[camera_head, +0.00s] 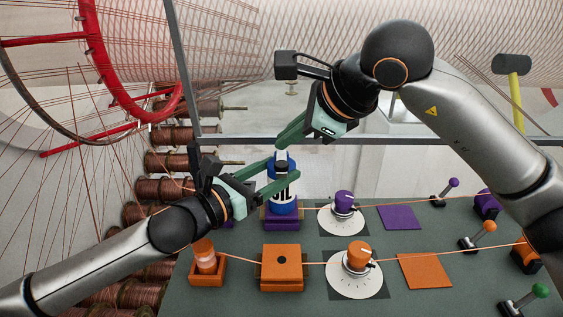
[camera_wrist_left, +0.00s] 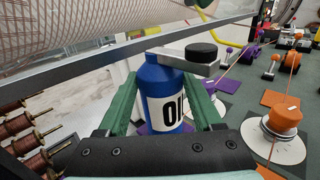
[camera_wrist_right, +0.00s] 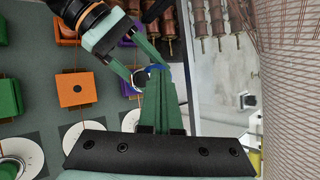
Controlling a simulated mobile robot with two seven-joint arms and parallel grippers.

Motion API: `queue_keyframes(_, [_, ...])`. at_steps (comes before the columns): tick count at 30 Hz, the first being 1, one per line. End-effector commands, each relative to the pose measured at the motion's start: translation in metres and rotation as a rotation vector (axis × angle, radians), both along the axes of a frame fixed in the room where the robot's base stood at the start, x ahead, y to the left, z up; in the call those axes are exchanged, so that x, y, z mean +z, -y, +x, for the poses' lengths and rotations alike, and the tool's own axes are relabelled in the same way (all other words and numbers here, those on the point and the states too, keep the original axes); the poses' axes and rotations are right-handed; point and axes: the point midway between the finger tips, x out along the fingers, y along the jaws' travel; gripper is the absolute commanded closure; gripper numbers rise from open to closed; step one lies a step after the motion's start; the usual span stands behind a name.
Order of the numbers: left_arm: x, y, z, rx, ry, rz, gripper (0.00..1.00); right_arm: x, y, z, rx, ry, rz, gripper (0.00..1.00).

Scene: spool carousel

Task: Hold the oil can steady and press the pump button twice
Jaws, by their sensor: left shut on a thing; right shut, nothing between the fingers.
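The blue oil can (camera_head: 283,192) with a white OIL label stands upright at the purple block (camera_head: 286,219); it also shows in the left wrist view (camera_wrist_left: 161,90). My left gripper (camera_head: 284,181) is shut on the can's body, one finger each side. On the can's top, the left wrist view shows a round black pump button (camera_wrist_left: 201,52) on a grey arm. My right gripper (camera_head: 279,146) is shut and empty, its fingertips just above the can's top. In the right wrist view its fingers (camera_wrist_right: 157,80) partly hide the can. I cannot tell whether they touch the button.
Purple (camera_head: 344,202) and orange (camera_head: 358,257) knobs on white dials stand right of the can. An orange block (camera_head: 282,268) is in front. Orange wire crosses the green table. Copper spools (camera_head: 165,190) and a red wheel (camera_head: 135,105) are at left. A grey bar runs behind.

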Motion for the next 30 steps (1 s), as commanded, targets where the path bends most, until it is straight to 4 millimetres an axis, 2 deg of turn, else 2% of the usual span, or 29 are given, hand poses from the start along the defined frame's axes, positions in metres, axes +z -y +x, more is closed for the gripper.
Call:
queue_keyframes(6, [-0.001, 0.0, 0.0, 0.0, -0.001, 0.001, 1.0, 0.023, 0.0, 0.0, -0.001, 0.001, 0.001, 1.0])
queue_keyframes(12, [-0.001, 0.0, 0.0, 0.0, -0.001, 0.001, 1.0, 0.037, 0.0, 0.0, -0.001, 0.001, 0.001, 1.0])
queue_keyframes(30, [-0.001, 0.0, 0.0, 0.0, -0.001, 0.001, 1.0, 0.038, 0.0, 0.0, 0.0, -0.001, 0.001, 1.0])
